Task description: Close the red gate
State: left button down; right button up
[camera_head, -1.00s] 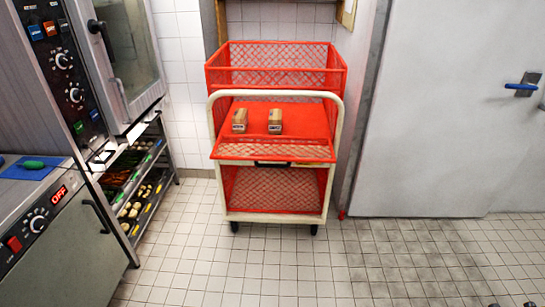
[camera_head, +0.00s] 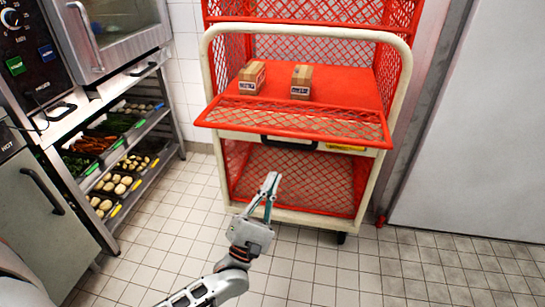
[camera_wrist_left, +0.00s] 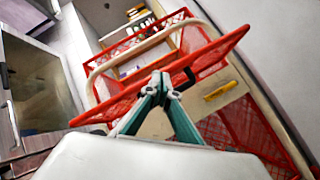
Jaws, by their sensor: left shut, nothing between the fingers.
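The red gate (camera_head: 300,120) is a mesh panel hinged at the front of a red and cream cage cart (camera_head: 398,110). It is folded down and juts out towards me at shelf height. In the left wrist view, the gate (camera_wrist_left: 118,105) shows nearly edge-on as a slanting red bar beyond the fingertips. My left gripper (camera_head: 270,183) is shut and empty. It is in front of the cart and appears below the gate in the head view; whether it touches the gate I cannot tell. It also shows in the left wrist view (camera_wrist_left: 160,82). My right gripper is out of view.
Two small cartons, a left one (camera_head: 252,77) and a right one (camera_head: 301,82), stand on the cart's red shelf. A black handle (camera_head: 288,143) is under the gate. An oven and a rack of food trays (camera_head: 120,150) stand at left. Tiled floor is clear at right.

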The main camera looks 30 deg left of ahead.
pick_arm(q)
jog(key=w+a+f+n+y+b, duration=0.2)
jog(key=a+f+n+y+b, duration=0.4)
jog(key=f+n, duration=0.45)
jog(key=w+a+r+n+y+p, duration=0.2)
jog(key=w+r, duration=0.5)
jog(key=r, duration=0.5)
jog(key=shift+a+r+n, duration=0.35)
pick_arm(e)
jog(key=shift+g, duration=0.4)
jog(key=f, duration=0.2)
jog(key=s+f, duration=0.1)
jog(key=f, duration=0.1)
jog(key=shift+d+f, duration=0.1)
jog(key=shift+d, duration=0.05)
